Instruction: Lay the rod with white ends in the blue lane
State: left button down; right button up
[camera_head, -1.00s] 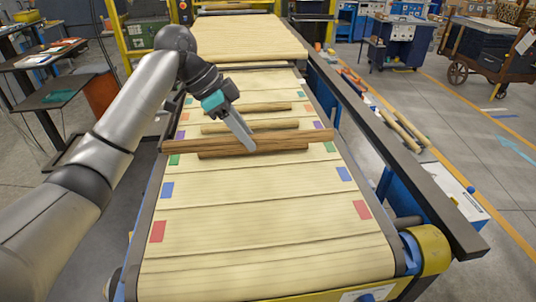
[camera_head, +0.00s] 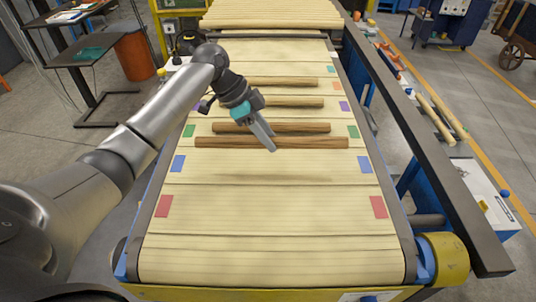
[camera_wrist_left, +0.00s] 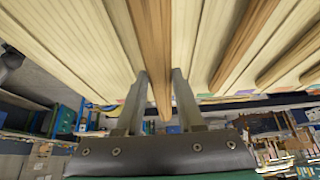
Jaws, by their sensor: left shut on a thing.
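My left gripper (camera_head: 268,146) is shut around the middle of a long brown rod (camera_head: 320,143). The rod is held level across the belt, and a soft shadow on the belt shows it is raised. White on its ends cannot be made out. The blue lane is marked by a left blue patch (camera_head: 178,163) and a right blue patch (camera_head: 364,164). In the picture the rod lies just beyond these patches, on the far side. In the left wrist view the rod (camera_wrist_left: 152,45) runs between the two fingers (camera_wrist_left: 158,95). My right gripper is not in view.
Another rod (camera_head: 240,127) lies in the green lane, close behind the held one in the picture. More rods lie in the purple lane (camera_head: 300,103) and farther back (camera_head: 285,82). The near lane with red patches (camera_head: 378,207) is bare. A dark rail (camera_head: 430,150) runs along the right side.

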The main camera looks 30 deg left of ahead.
aim_at(268, 164)
pick_arm(q)
jog(key=shift+f, duration=2.9)
jog(key=shift+f, duration=0.1)
jog(key=c, duration=0.5)
grip_release()
jog(key=shift+f, duration=0.1)
jog(key=shift+r, duration=0.3)
jog(key=v, duration=1.1)
jog(key=shift+a+r, duration=0.15)
jog(key=shift+r, duration=0.2)
